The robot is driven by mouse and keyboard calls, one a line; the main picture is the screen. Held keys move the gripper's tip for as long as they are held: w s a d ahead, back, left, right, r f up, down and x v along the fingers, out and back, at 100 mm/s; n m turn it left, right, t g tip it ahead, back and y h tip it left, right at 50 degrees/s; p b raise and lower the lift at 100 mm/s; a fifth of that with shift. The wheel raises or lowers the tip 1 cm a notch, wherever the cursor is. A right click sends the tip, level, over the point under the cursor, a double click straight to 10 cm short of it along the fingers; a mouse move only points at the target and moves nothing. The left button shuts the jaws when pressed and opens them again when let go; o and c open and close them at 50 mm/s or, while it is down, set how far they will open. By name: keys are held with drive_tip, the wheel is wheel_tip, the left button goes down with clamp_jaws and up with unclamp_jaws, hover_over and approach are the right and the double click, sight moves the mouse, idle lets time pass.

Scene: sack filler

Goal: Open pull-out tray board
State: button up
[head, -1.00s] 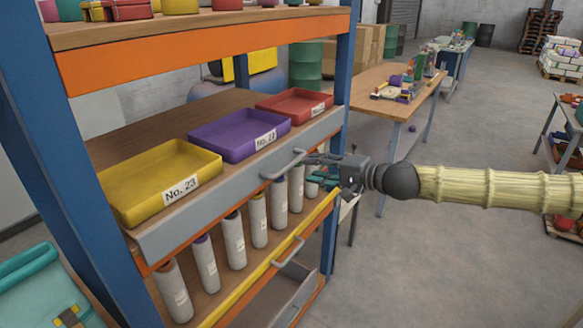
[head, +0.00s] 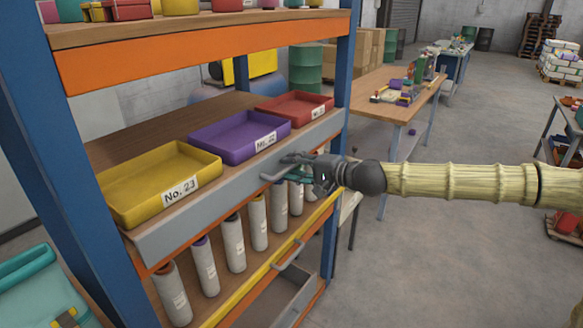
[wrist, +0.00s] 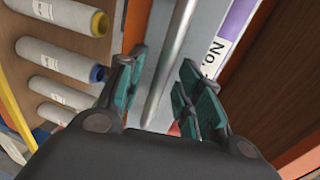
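The pull-out tray board (head: 190,222) has a grey front lip and carries three trays in the blue and orange rack. Its bar handle (head: 271,174) is on the front; it also shows in the wrist view (wrist: 172,65). My gripper (head: 296,167) is at the handle in the head view and covers much of it. In the wrist view my gripper (wrist: 158,95) is open, with one teal-padded finger on each side of the bar. Gaps show between the bar and the fingers. The board appears flush with the rack.
Yellow (head: 155,185), purple (head: 238,137) and red (head: 295,104) trays sit on the board. Several grey cylinders (head: 234,245) stand below it. A lower drawer handle (head: 288,254) juts out underneath. A wooden table (head: 380,82) stands behind right. Floor in front is clear.

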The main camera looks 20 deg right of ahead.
drive_tip(key=shift+w+a+f, duration=0.1)
drive_tip(key=shift+w+a, duration=0.15)
drive_tip(key=shift+w, duration=0.1)
clamp_jaws()
drive_tip(key=shift+s+f, duration=0.1)
